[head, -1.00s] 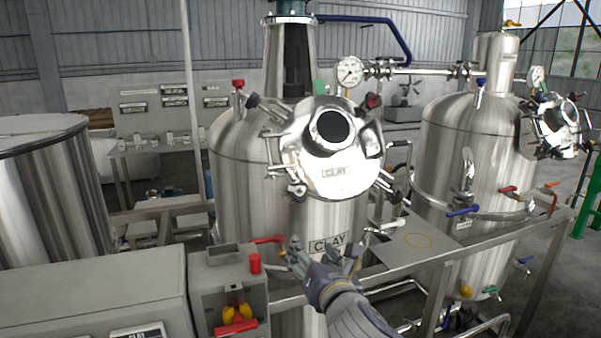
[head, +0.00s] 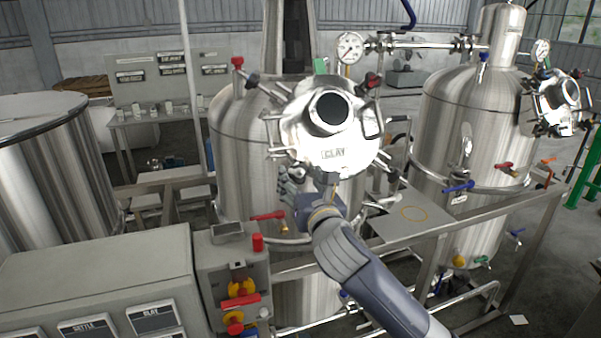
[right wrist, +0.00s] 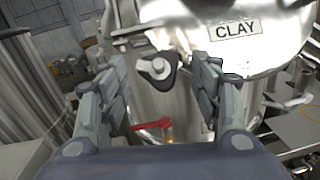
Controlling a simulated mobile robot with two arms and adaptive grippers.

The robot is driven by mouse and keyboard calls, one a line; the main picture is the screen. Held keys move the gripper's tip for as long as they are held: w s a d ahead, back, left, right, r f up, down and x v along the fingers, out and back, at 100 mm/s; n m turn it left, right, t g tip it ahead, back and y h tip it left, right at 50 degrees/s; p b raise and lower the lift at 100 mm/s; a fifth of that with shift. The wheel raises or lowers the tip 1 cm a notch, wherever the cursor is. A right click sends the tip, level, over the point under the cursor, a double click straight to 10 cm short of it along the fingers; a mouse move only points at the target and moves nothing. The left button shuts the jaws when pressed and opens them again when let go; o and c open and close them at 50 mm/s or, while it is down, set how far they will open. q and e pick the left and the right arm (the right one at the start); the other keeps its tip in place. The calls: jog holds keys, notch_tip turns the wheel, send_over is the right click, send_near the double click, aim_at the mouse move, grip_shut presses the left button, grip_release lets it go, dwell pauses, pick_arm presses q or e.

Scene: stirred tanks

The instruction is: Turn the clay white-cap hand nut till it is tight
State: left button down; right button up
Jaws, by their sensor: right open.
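The clay tank (head: 240,150) stands in the middle of the head view, with its round steel lid (head: 350,158) marked CLAY. In the right wrist view, a dark lobed hand nut with a whitish cap (right wrist: 158,69) sits under the lid's rim, left of the CLAY label (right wrist: 236,30). My right gripper (head: 308,187) is just below the lid's lower left edge in the head view. In the right wrist view my right gripper (right wrist: 160,75) is open, with one finger on each side of the nut in the picture. No finger visibly touches it. My left gripper is out of view.
A red-handled valve (head: 268,216) is on the tank left of my arm. A grey control box (head: 232,270) and a steel frame rail (head: 470,270) stand below. A second tank (head: 470,140) is at right.

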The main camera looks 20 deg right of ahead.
jog(key=shift+w, duration=0.55)
jog(key=c, duration=1.1)
